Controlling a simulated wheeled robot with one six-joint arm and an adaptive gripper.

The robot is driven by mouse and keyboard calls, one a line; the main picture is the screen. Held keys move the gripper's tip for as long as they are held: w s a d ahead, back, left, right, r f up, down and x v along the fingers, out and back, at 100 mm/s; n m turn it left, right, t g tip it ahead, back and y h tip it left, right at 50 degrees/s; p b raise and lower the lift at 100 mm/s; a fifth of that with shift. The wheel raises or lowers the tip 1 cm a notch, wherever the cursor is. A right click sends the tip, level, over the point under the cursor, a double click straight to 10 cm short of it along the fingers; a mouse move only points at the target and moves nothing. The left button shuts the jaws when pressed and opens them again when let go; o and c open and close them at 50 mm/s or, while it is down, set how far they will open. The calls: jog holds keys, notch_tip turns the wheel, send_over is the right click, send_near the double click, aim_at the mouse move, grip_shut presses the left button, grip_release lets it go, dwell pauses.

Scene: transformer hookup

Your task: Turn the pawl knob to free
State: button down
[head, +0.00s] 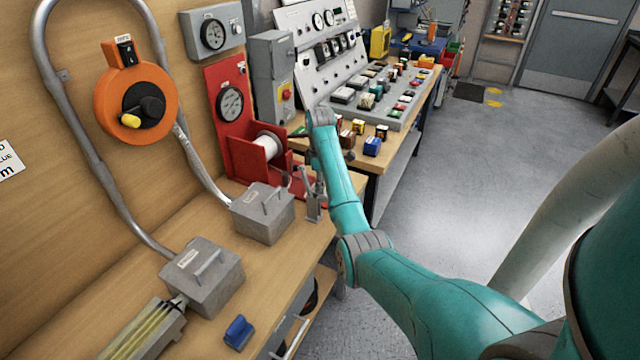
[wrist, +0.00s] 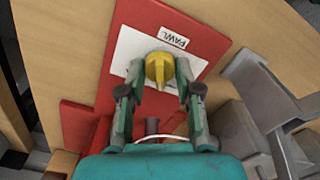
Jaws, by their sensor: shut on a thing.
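The yellow pawl knob (wrist: 158,67) sits on a white plate (wrist: 136,49) on a red panel (wrist: 202,35), below a label reading PAWL (wrist: 172,36) in the wrist view. My gripper (wrist: 159,80) is shut on the knob, one fingertip on each side. The knob's ridge points roughly up and down in that picture. In the head view, the red stand (head: 228,138) with a round gauge and a white spool (head: 268,144) is at the middle left. My arm reaches to its right side. The knob cannot be made out there.
Two grey boxes with handles (head: 262,214) (head: 205,276) stand on the wooden bench. A small grey lever stand (head: 312,205) is close to my arm. A blue block (head: 238,332) lies at the front. A crowded console table (head: 400,125) stands behind.

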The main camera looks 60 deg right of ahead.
jog(key=shift+f+n, duration=0.1)
jog(key=shift+n, duration=1.6)
jog(key=c, duration=0.8)
grip_release()
